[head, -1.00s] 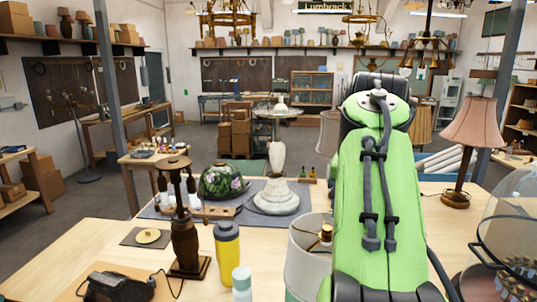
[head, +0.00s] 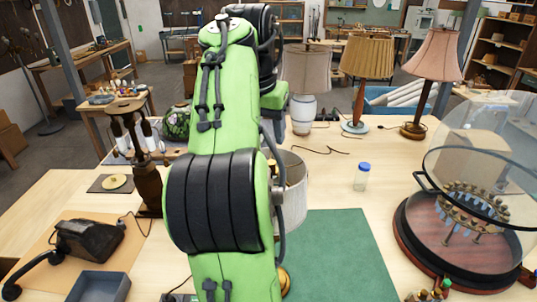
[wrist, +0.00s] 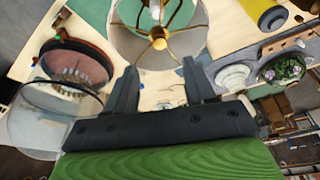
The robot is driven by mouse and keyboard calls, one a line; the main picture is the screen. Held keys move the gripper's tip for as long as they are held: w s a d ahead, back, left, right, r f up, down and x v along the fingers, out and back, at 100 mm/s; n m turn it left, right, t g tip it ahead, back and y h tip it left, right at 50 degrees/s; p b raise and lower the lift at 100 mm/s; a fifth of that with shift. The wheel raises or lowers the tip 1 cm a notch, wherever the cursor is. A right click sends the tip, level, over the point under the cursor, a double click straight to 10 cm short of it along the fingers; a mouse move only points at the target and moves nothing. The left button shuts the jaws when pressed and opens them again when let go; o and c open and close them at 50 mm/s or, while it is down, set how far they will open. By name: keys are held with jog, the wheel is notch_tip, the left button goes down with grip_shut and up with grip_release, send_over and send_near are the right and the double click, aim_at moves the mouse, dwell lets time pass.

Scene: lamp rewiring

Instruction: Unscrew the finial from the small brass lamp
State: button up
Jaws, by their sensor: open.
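The small brass lamp shows in the head view as a pale drum shade (head: 293,193), partly hidden behind my arm, with a bit of its brass base (head: 285,281) below. In the wrist view I look into the open shade (wrist: 187,50). Brass spider arms meet at a hub there, where the finial (wrist: 159,43) appears as a small brass knob. My gripper (wrist: 159,73) is open and empty. Its fingers appear on either side of the shade's near rim; I cannot tell the gap to the finial. The gripper is hidden in the head view.
A glass dome on a dark red base (head: 437,250) stands at the right. Several shaded lamps stand at the table's back. A black telephone (head: 88,245) is at left. A yellow bottle (wrist: 262,12) shows in the wrist view.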

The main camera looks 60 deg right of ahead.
jog(key=b+x, duration=0.1)
jog(key=x, duration=0.8)
jog(key=shift+d+f, duration=0.15)
jog(key=shift+f, duration=0.2)
